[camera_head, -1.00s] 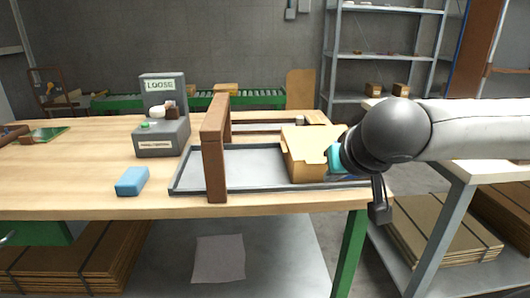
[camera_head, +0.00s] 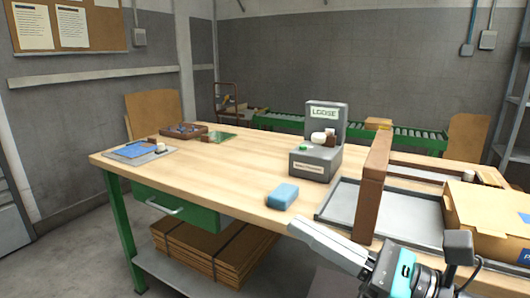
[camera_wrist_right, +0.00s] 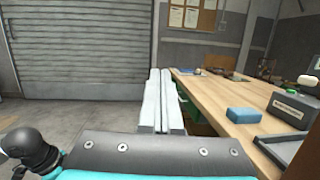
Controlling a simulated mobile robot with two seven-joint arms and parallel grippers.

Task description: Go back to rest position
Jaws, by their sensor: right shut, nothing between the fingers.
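My right gripper (camera_head: 298,228) is in the head view at the front edge of the wooden workbench (camera_head: 235,185), pointing left. It also shows in the right wrist view (camera_wrist_right: 160,74), where its two pale fingers lie side by side, shut and empty. A blue block (camera_head: 283,196) lies on the bench close beyond the fingertips in the head picture; it also shows in the wrist view (camera_wrist_right: 244,115), right of the fingers and apart from them. My left gripper is in neither view.
A grey tray (camera_head: 405,213) with a brown upright frame (camera_head: 371,190) and a cardboard box (camera_head: 487,218) is at right. A grey stand marked LOOSE (camera_head: 316,165) is mid-bench. A blue mat (camera_head: 138,150) lies at left. Floor is clear left of the bench.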

